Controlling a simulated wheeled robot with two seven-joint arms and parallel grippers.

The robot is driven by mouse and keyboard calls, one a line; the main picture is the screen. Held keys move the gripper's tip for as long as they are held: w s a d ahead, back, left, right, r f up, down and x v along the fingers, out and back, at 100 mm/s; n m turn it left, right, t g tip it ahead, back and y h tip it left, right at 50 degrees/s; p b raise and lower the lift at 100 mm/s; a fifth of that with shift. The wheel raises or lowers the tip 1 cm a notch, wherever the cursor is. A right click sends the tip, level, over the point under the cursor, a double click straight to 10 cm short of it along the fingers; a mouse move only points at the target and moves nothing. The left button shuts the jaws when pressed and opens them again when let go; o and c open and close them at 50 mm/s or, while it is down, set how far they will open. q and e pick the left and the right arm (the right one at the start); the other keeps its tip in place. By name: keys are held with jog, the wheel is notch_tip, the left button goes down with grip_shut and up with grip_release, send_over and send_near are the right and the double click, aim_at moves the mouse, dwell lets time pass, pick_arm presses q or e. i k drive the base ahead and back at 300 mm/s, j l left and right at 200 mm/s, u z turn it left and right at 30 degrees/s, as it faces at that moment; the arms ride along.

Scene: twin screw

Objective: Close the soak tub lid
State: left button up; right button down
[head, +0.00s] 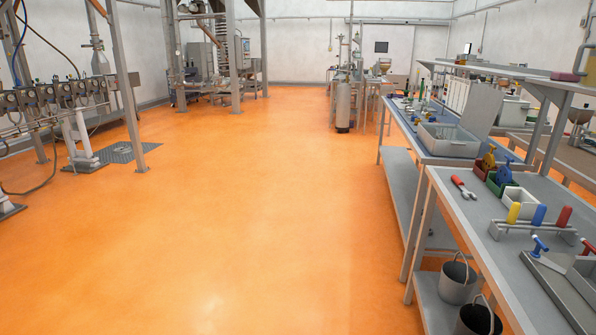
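A grey rectangular tub (447,147), which looks like the soak tub, sits on the blue-topped bench to the right. Its flat grey lid (483,109) stands raised along the tub's right side, leaning a little to the right, so the tub is open on top. The inside looks light grey; I cannot make out its contents. Neither of my grippers is in view.
The nearer bench (462,211) holds a red-handled tool (464,187), a white bin (520,203) and a rack with coloured handles (533,228). Two buckets (457,280) stand on its lower shelf. The orange floor (230,220) left of the benches is clear.

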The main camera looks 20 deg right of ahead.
aim_at(483, 104)
jog(key=i+l+z, duration=0.2)
jog(key=i+z, duration=0.25)
jog(key=i, duration=0.4)
jog(key=i+j+z, duration=0.1)
jog(key=i+z, duration=0.3)
jog(key=i, duration=0.45)
